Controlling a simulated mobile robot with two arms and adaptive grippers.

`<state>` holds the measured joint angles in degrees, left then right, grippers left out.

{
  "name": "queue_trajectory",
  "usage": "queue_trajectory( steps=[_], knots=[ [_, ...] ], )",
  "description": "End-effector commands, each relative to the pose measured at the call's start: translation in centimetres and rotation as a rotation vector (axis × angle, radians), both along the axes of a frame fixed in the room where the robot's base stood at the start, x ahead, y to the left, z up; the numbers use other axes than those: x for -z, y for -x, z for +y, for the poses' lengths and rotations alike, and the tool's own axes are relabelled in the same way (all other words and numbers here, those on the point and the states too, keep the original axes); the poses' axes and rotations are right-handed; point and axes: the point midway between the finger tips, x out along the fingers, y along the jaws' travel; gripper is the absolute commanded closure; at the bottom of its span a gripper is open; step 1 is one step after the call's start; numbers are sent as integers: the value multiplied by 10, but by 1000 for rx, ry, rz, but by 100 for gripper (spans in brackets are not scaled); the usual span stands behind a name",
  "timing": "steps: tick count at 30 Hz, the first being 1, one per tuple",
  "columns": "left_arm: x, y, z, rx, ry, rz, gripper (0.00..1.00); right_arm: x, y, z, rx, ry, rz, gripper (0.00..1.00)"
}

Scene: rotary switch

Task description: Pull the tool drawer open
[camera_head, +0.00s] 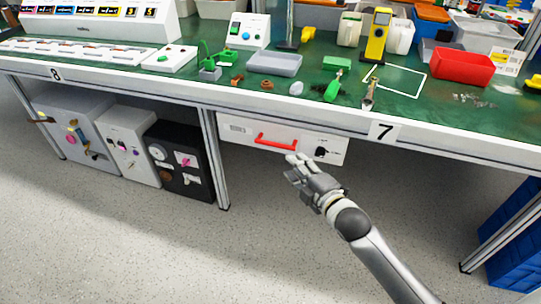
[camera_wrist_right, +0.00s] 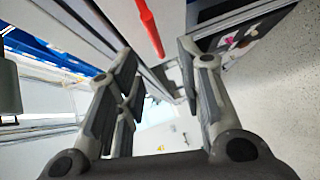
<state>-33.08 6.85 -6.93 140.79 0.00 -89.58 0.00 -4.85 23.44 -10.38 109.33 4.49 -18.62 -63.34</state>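The tool drawer (camera_head: 235,130) is a white box front hung under the workbench by the sign 7. Its front looks flush under the bench edge. It carries a red bar handle (camera_head: 276,143) and, to the right, a black rotary knob (camera_head: 321,152). My right gripper (camera_head: 297,161) is just in front of and below the handle's right end in the head view. In the wrist view the right gripper (camera_wrist_right: 156,50) has its fingers spread with nothing between them. The red handle (camera_wrist_right: 150,26) lies ahead of the fingertips, apart from them. My left gripper is not in view.
The green bench top holds a red bin (camera_head: 463,67), a grey tray (camera_head: 274,63) and small tools. A bench leg (camera_head: 215,160) stands left of the drawer, beside a black cabinet (camera_head: 178,162). Blue crates (camera_head: 515,240) stand at right. The floor before the drawer is clear.

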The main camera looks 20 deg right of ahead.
Motion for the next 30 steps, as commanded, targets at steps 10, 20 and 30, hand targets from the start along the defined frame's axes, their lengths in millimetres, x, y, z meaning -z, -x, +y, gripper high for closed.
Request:
queue_trajectory(
  steps=[10, 20, 30],
  knots=[
    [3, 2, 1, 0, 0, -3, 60, -2, -31, 8, -7, 11, -22, 65],
    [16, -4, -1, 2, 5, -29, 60, 7, -86, 20, -7, 11, -17, 65],
    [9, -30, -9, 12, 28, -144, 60, 9, -105, 23, -7, 13, -17, 65]
  ],
)
